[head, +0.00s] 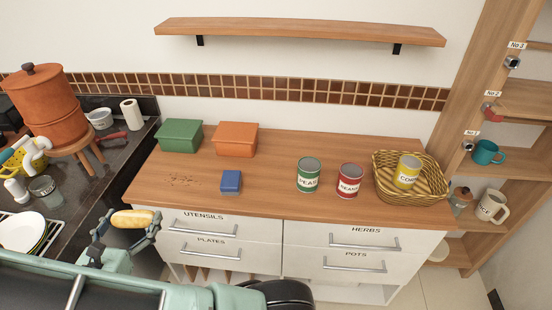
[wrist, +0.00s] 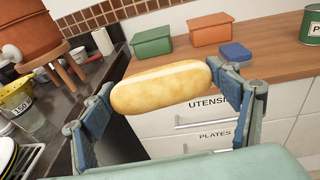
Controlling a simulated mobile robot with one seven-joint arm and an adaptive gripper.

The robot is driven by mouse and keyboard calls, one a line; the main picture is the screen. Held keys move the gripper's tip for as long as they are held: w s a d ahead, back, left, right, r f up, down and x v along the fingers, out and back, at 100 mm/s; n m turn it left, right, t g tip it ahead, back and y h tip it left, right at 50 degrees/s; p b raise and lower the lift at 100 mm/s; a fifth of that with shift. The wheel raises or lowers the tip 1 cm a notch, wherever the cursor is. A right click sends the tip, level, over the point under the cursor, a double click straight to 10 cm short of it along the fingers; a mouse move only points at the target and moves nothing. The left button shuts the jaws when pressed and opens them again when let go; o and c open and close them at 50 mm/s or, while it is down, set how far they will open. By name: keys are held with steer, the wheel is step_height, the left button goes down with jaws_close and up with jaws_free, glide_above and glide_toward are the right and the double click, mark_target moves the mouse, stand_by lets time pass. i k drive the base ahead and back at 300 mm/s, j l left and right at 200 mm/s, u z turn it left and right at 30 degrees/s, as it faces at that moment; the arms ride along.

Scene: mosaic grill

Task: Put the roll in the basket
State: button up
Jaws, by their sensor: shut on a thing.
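The roll (head: 131,218) is a pale golden, elongated bread roll. My gripper (head: 128,226) is shut on it and holds it in the air in front of the counter's left end, above the drawer fronts. In the wrist view the roll (wrist: 162,87) lies crosswise between the two fingers of my gripper (wrist: 165,92). The basket (head: 416,193) is yellow-brown wicker and stands at the right end of the wooden counter, far to the right of my gripper. A yellow corn can (head: 407,172) stands in the basket. The basket is out of the wrist view.
The wooden counter (head: 265,185) bears a green box (head: 180,136), an orange box (head: 236,140), a blue block (head: 231,182), a green peas can (head: 308,175) and a red beans can (head: 349,181) just left of the basket. A wall shelf (head: 300,31) hangs above.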

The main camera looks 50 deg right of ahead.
mark_target(408, 201)
steer(key=k+l+u, duration=0.35)
steer(key=k+l, duration=1.5)
steer(key=l, duration=0.15)
